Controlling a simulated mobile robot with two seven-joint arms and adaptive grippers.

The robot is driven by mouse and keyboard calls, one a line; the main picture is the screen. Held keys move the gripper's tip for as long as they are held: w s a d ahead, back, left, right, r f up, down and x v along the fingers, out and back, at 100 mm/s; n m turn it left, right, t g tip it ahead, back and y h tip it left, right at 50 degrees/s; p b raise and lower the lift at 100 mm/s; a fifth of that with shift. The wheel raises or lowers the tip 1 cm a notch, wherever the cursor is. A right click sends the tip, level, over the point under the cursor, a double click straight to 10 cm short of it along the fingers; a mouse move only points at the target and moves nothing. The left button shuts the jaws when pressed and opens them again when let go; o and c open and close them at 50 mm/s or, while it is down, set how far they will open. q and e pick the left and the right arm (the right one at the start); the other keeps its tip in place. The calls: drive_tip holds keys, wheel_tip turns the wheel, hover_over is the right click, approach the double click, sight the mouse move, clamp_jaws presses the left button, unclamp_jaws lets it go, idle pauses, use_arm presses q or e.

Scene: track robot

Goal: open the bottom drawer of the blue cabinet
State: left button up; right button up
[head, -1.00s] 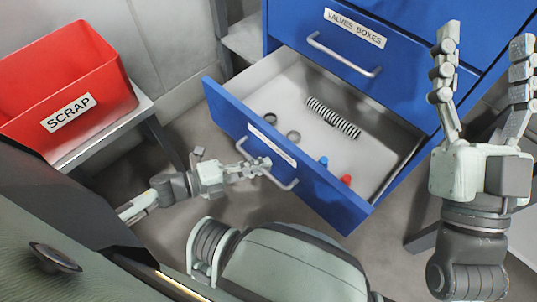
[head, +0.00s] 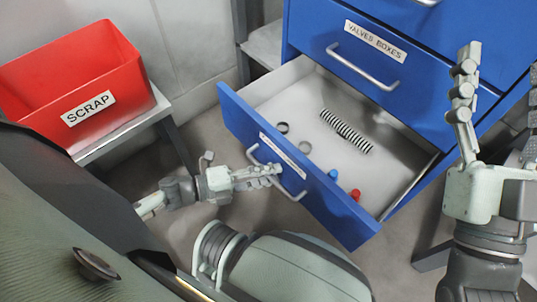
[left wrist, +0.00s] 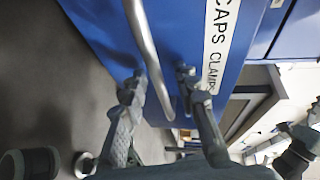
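The bottom drawer (head: 300,165) of the blue cabinet (head: 470,35) stands well out, its inside visible. It holds a dark coil spring (head: 346,131), two small rings, and small blue and red pieces. My left gripper (head: 272,172) is at the drawer's metal handle (head: 293,189). In the left wrist view the handle (left wrist: 148,45) runs between the fingers of my left gripper (left wrist: 162,78). These fingers are apart, with a visible gap beside the bar. My right gripper (head: 503,65) is open and empty, to the right of the drawer, partly cut by the picture edge.
A red SCRAP bin (head: 105,105) stands on a small grey table (head: 122,134) at the left. A shut drawer labelled VALVES BOXES (head: 440,95) is above the open one. Grey floor (head: 240,225) shows in front of the drawer.

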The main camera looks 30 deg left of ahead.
use_arm(q)
drive_tip(key=v, duration=0.7)
drive_tip(key=shift+s+a, duration=0.2)
